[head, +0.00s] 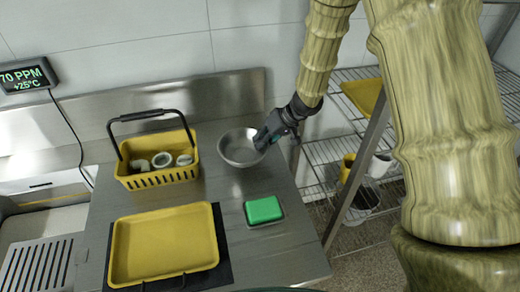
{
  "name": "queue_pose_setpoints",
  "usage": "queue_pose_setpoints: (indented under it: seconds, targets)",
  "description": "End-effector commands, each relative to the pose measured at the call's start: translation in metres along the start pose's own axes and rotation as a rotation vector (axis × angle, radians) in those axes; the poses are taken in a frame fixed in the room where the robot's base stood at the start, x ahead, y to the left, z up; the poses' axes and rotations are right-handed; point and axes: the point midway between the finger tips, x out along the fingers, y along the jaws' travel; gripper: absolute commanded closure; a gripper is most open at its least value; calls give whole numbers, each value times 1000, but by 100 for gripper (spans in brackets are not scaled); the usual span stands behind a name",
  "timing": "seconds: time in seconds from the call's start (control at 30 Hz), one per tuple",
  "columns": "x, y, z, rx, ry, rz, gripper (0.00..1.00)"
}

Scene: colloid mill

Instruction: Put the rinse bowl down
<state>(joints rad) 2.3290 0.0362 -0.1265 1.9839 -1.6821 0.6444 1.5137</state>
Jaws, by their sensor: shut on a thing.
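The rinse bowl (238,151) is a round, shallow metal bowl at the back right of the steel counter (212,190). My gripper (264,141) is shut on the bowl's right rim, reaching in from the right. The bowl looks about level. From this view I cannot tell whether its base touches the counter or is slightly above it. The fingertips are small and dark, partly hidden by the gripper body.
A yellow basket (157,179) with ring-shaped parts stands left of the bowl. In front are a yellow tray (163,246) on a dark mat and a green block (263,210). A wire shelf (318,150) stands beyond the counter's right edge.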

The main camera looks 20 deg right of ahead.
Motion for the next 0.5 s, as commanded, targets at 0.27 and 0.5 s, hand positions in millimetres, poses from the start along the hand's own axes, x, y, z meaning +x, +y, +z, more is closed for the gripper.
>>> queue_pose_setpoints:
  seconds: [0.27, 0.5]
  targets:
    - [20, 11, 10, 2, -3, -2, 100]
    - [34, 19, 15, -1, -2, 0, 100]
